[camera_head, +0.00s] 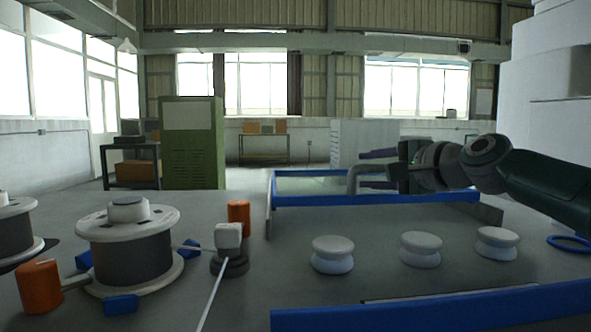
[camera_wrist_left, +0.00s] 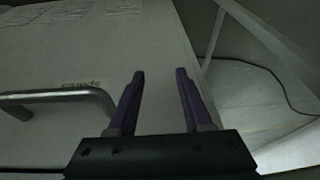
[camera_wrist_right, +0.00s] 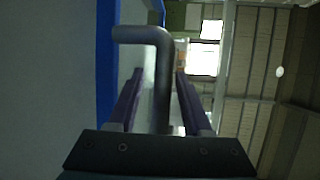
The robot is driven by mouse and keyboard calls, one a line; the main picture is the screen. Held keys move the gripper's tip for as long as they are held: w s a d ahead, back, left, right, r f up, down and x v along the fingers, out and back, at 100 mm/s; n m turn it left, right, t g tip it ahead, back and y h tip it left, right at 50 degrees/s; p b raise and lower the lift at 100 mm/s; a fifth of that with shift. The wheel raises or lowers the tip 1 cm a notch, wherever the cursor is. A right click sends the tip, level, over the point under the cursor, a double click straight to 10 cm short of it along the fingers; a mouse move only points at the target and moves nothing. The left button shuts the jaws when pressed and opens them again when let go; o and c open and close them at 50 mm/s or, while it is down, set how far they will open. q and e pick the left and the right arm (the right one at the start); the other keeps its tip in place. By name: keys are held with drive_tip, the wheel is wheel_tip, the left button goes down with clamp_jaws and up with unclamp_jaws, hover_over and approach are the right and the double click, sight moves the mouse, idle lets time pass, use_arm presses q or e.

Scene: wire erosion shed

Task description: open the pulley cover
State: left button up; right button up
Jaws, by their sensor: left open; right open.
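The pulley cover seems to be the blue-edged frame (camera_head: 375,200) on the grey deck, behind the white pulleys (camera_head: 421,250). Its exact position is hard to tell. A bent grey bar handle (camera_head: 353,180) rises by it and also shows in the right wrist view (camera_wrist_right: 163,75), beside a blue strip. My right gripper (camera_head: 372,170) is open, its dark purple fingers on either side of the handle bar; contact cannot be made out. My left gripper (camera_wrist_left: 160,75) is open and empty over a pale panel with a metal bar handle (camera_wrist_left: 60,96); the head view does not show it.
A blue rail (camera_head: 430,307) crosses the deck's front right. White-flanged spools (camera_head: 130,245), orange cylinders (camera_head: 239,217) and a white-capped post (camera_head: 228,237) stand at left. A blue ring (camera_head: 569,243) lies at right. A green cabinet (camera_head: 192,145) stands behind.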

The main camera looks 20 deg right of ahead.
drive_tip(key=shift+s+d+r+p, duration=0.1)
drive_tip(key=shift+s+r+p, duration=0.1)
drive_tip(key=shift+s+p, duration=0.2)
drive_tip(key=p+v, duration=0.5)
drive_tip(key=v, duration=0.4)
drive_tip(key=shift+s+f, duration=0.1)
